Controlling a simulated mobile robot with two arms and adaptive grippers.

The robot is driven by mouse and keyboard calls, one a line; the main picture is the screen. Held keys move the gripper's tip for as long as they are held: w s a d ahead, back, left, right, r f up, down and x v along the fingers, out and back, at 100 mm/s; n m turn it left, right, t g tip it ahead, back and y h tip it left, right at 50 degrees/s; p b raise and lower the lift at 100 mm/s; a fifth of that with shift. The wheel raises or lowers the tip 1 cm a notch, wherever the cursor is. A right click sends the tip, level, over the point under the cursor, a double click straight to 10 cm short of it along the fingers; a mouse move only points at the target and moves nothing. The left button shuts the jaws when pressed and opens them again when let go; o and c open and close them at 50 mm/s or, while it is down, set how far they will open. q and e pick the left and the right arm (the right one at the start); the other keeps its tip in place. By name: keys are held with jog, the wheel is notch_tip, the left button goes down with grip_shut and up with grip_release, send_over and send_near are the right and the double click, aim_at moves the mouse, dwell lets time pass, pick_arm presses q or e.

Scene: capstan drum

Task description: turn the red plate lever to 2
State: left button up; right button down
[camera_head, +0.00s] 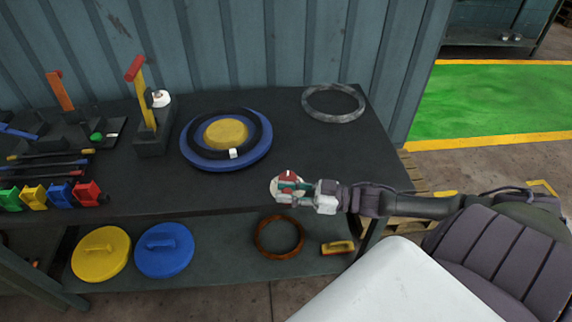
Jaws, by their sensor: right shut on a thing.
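A lever with a yellow stem and a red top (135,68) stands nearly upright on a dark box base (152,144) at the table's left middle. A second, orange lever (60,91) leans on a dark base further left. I cannot tell which is the red plate lever, and no number is readable. My right gripper (287,186) is over the table's front right edge, well to the right of both levers. It is shut on a small red and green thing, mostly hidden by the fingers. My left gripper is out of view.
A blue disc (188,153) with a black ring and yellow centre lies between the levers and my right gripper. A grey ring (333,116) lies at the back right. Coloured clips (88,193) line the front left. Lids (163,262) and a brown ring (279,253) are on the lower shelf.

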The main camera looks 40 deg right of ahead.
jog(key=c, duration=0.9)
grip_release()
jog(key=v, duration=1.2)
jog(key=shift+d, duration=0.15)
